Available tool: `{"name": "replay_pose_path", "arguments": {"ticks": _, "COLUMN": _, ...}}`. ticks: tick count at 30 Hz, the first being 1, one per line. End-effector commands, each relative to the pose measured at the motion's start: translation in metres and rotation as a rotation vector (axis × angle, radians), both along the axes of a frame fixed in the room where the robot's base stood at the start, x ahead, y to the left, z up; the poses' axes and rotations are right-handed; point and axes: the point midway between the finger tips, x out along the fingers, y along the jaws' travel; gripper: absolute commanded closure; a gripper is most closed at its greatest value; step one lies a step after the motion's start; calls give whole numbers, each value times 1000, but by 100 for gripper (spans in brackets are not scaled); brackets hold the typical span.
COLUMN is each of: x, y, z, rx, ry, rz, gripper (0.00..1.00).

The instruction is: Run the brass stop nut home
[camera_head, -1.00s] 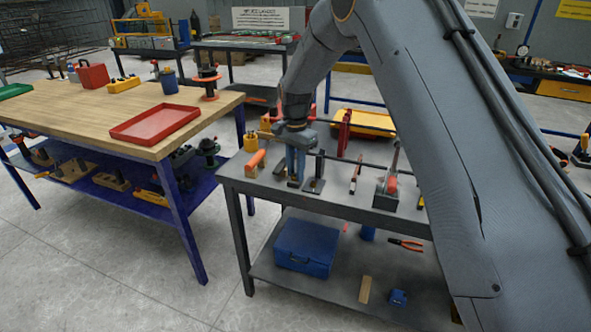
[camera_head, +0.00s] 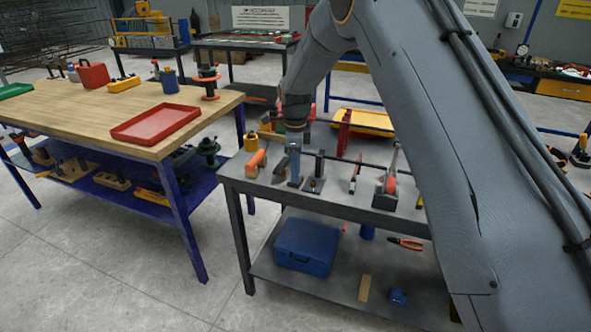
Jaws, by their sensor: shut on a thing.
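My gripper (camera_head: 294,180) points down over the left part of the grey workbench (camera_head: 345,196). Its fingers are seen almost edge-on, in front of the left end of a thin dark rod (camera_head: 370,165). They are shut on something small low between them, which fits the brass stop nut. The nut itself is hidden by the fingers in this view. A dark upright block (camera_head: 316,172) stands just right of the fingers, apart from them.
A blue toolbox (camera_head: 305,247) sits on the lower shelf.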

Motion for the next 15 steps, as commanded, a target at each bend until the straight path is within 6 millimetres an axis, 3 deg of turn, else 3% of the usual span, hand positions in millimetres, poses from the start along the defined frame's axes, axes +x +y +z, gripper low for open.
{"name": "replay_pose_path", "arguments": {"ticks": 15, "x": 2, "y": 1, "z": 2, "rx": 2, "ry": -4, "rz": -240, "gripper": 100}}
